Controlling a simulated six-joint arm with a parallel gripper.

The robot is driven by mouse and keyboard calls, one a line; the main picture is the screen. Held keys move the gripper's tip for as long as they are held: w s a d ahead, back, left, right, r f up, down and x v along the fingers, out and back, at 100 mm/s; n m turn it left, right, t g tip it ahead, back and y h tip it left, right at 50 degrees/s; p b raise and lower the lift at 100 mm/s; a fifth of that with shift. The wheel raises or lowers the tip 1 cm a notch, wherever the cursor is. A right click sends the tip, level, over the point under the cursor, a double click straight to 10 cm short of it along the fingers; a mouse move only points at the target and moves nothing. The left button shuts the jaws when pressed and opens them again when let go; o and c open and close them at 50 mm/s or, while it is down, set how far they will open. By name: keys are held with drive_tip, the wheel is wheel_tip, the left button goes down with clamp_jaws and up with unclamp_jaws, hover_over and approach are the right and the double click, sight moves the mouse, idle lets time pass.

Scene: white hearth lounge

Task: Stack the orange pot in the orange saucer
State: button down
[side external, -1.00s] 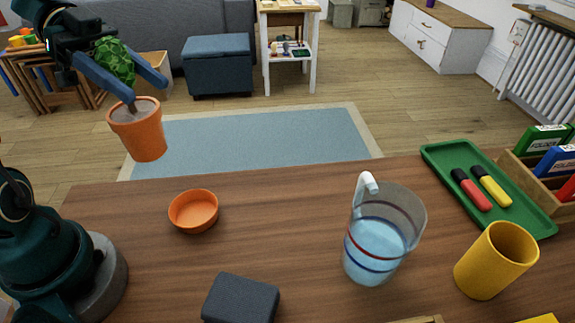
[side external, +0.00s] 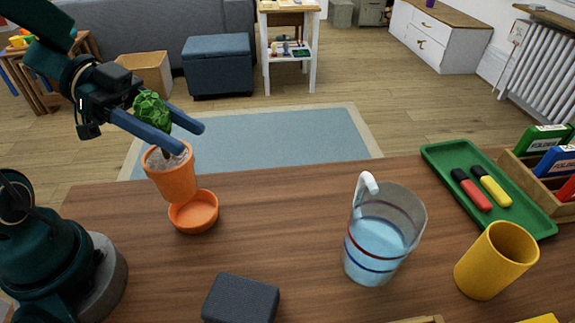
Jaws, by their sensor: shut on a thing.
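The orange pot (side external: 172,179) holds a small green plant (side external: 152,111) and grey soil. My gripper (side external: 176,136) is shut on the plant above the pot's rim, and the pot hangs from it, slightly tilted. The orange saucer (side external: 196,213) is a shallow round dish on the wooden table, near its left side. In the picture the pot's lower end overlaps the saucer's upper left rim. The gap between pot and saucer cannot be told from this view.
A dark grey block (side external: 240,299) lies in front of the saucer. A clear jug of water (side external: 380,240) stands to the right. Farther right are a yellow cup (side external: 496,262) and a green tray (side external: 452,154) with two markers. The table (side external: 285,225) between saucer and jug is clear.

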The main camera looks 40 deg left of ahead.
sight(187, 161)
drive_tip(key=shift+w+d+f, duration=0.1)
drive_tip(key=shift+d+f, duration=0.15)
drive_tip(key=shift+f, duration=0.6)
drive_tip(key=shift+w+d+f, duration=0.1)
drive_tip(key=shift+d+f, duration=0.2)
drive_tip(key=shift+f, duration=0.5)
drive_tip(key=shift+w+d+f, duration=0.1)
drive_tip(key=shift+d+f, duration=0.15)
drive_tip(key=shift+f, duration=0.9)
drive_tip(key=shift+c, duration=1.4)
unclamp_jaws()
